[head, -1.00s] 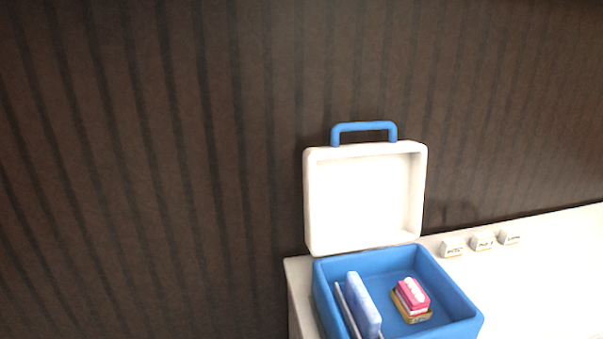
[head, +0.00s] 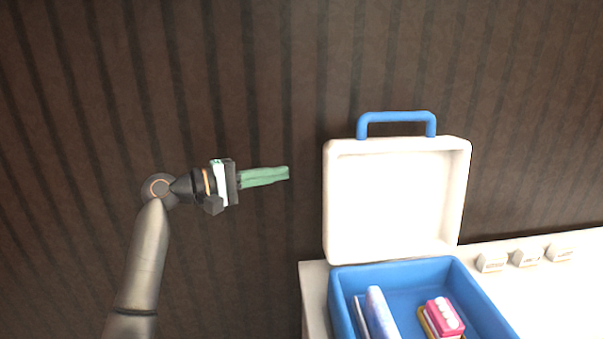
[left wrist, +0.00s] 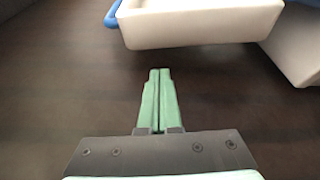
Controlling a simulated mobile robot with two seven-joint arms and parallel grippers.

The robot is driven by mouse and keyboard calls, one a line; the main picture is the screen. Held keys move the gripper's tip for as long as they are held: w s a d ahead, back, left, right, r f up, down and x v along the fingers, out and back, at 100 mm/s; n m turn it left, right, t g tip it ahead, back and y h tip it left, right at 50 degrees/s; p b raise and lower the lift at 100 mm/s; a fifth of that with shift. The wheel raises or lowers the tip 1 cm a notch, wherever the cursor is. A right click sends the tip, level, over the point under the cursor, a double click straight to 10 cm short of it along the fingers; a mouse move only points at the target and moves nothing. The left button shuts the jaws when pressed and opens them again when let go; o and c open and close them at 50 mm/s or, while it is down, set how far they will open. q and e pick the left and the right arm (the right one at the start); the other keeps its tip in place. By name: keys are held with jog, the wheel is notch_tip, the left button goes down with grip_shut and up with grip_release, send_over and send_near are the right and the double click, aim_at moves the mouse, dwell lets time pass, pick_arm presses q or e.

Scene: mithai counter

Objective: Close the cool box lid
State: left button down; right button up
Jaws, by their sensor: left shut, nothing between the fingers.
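The cool box (head: 345,302) is a blue open bin at the counter's left end. Its white lid (head: 390,205) stands upright at the back, fully open, with a blue handle (head: 397,117) on top. My left gripper (head: 287,173) is left of the lid, at about the height of its upper part, with green fingers shut and empty, pointing right. In the left wrist view the shut fingers (left wrist: 159,75) show below the white lid (left wrist: 200,25), apart from it. My right gripper is not in view.
Inside the box are a blue-white slab (head: 381,315) and a pink packet (head: 445,316). Several small white label blocks (head: 527,256) stand on the white counter (head: 560,300) to the right. A dark striped wall is behind. The space left of the box is free.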

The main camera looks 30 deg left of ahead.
pick_arm(q)
jog(key=p+x, duration=0.1)
jog(key=x, duration=0.8)
